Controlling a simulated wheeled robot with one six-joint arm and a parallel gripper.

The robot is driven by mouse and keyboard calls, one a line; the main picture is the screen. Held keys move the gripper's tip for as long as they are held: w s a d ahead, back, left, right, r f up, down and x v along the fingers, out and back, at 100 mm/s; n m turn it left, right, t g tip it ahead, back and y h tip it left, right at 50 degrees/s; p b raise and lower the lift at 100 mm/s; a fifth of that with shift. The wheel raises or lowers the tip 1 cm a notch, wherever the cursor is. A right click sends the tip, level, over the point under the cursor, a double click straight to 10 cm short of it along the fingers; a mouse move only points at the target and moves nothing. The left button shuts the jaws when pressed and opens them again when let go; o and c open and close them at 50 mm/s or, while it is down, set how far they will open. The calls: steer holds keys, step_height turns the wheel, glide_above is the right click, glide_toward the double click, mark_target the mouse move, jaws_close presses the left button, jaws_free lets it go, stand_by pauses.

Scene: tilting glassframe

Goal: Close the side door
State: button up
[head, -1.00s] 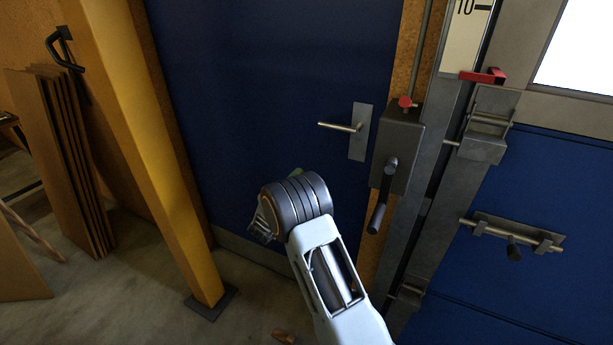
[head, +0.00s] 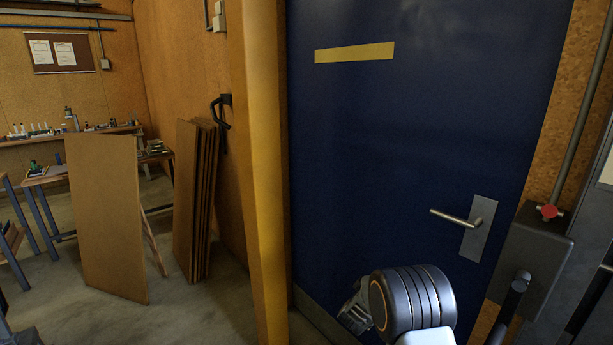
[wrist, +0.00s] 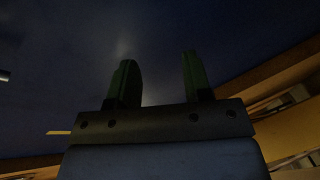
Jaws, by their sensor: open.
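The side door (head: 400,130) is a dark blue panel with a short yellow strip near its top. In the head view it fills the space between the yellow post and the wooden frame on the right, and it looks closed or nearly so; I cannot tell if it is latched. Its metal lever handle (head: 462,219) sits on a plate at the right edge. My gripper (head: 355,310) is low in front of the door, left of and below the handle, partly hidden by my wrist. In the wrist view my gripper (wrist: 158,80) has its two fingers apart with nothing between them, facing a dark blue surface.
A yellow post (head: 262,170) stands just left of the door. Wooden boards (head: 196,200) lean on the wall behind it, and another panel (head: 106,218) stands farther left. Concrete floor at left is partly clear.

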steer(key=s+a+r+m+g+y+p, duration=0.2)
steer(key=s+a+r+m+g+y, duration=0.15)
steer(key=s+a+g+y, duration=0.6)
steer(key=s+d+r+m+p, duration=0.1)
steer(key=s+r+p, duration=0.1)
steer(key=s+r, duration=0.5)
steer(key=s+d+r+m+p, duration=0.2)
steer(key=s+r, duration=0.5)
steer(key=s, duration=1)
steer(key=shift+d+r+h, duration=0.25)
steer(key=shift+h, duration=0.1)
